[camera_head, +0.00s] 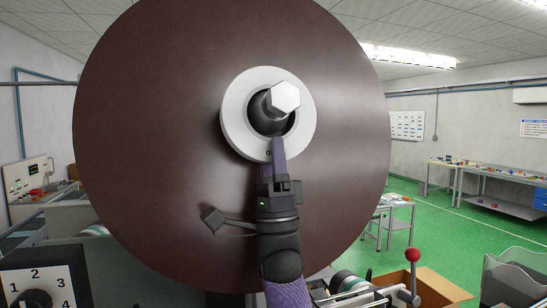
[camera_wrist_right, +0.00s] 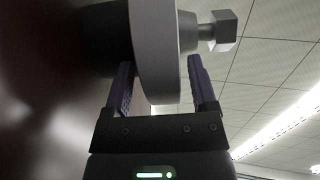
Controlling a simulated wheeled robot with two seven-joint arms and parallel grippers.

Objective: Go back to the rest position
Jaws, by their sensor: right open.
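A large dark brown round roll (camera_head: 150,150) faces me and fills the middle of the head view. At its centre is a white ring (camera_head: 235,112) around a dark hub with a pale hexagonal knob (camera_head: 286,96). My right gripper (camera_head: 278,145) points up at the lower edge of the ring. In the right wrist view, the gripper's fingers (camera_wrist_right: 161,65) stand apart on either side of the ring (camera_wrist_right: 153,35); a gap shows at the right finger, and contact at the left one is unclear. The knob (camera_wrist_right: 224,30) is beyond the right finger. My left gripper is out of view.
A dial box with numbers (camera_head: 40,280) stands at the lower left. A red-balled lever (camera_head: 412,256) and an open cardboard box (camera_head: 440,287) are at the lower right. Workbenches (camera_head: 500,178) stand farther back. Green floor (camera_head: 440,225) is open at the right.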

